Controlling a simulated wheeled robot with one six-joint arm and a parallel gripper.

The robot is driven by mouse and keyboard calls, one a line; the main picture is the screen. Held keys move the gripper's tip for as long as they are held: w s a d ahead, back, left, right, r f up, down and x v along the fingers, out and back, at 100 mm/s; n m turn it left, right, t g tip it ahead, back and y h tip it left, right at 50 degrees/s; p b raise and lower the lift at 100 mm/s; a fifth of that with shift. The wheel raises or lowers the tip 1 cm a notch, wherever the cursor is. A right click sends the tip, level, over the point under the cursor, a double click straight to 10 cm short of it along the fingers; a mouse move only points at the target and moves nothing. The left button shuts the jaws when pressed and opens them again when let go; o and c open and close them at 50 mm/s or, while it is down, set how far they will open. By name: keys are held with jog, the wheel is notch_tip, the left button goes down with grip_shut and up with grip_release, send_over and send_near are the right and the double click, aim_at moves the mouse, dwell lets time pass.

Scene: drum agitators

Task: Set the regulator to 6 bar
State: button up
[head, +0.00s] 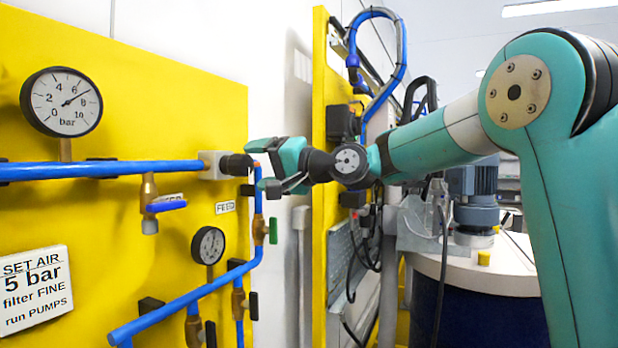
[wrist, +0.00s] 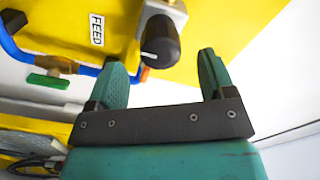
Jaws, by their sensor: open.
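The regulator (head: 213,165) is a grey block with a dark round knob (head: 237,165), in the blue pipe on the yellow panel. The large round gauge (head: 62,102) at upper left is marked in bar; its needle points between 6 and 8, near 7. My gripper (head: 262,166) is open and empty just right of the knob, facing it. In the wrist view the knob (wrist: 160,42) lies ahead, between the lines of the two teal fingers, and neither finger visibly touches it. A white sign (head: 35,290) reads "SET AIR 5 bar, filter FINE, run PUMPS".
A second small gauge (head: 208,246) sits lower on the panel. A valve with a blue handle (head: 166,206) hangs under the pipe, and a green-handled valve (head: 273,230) is below my gripper. A second yellow panel (head: 322,190) with hoses stands behind my wrist.

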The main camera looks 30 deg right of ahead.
jog(key=b+v, duration=0.3)
jog(key=v, duration=0.9)
jog(key=shift+s+b, duration=0.25)
jog(key=shift+b, duration=0.1)
jog(key=s+a+f+n+g+h, duration=0.1)
jog(key=s+a+f+n+g, duration=0.25)
jog(key=a+f, duration=0.45)
jog(key=s+a+f+n+g+h, duration=0.1)
jog(key=s+a+f+n+g, duration=0.2)
jog(key=s+a+f+g, duration=0.5)
jog(key=s+d+f+n+g+h, duration=0.1)
jog(key=s+f+n+g+h, duration=0.2)
jog(key=s+f, duration=0.9)
notch_tip(320, 180, down, 2)
jog(key=shift+s+f+n+h, duration=0.15)
jog(key=shift+s+n+h, duration=0.4)
jog(key=shift+n, duration=0.7)
jog(key=shift+w, duration=0.15)
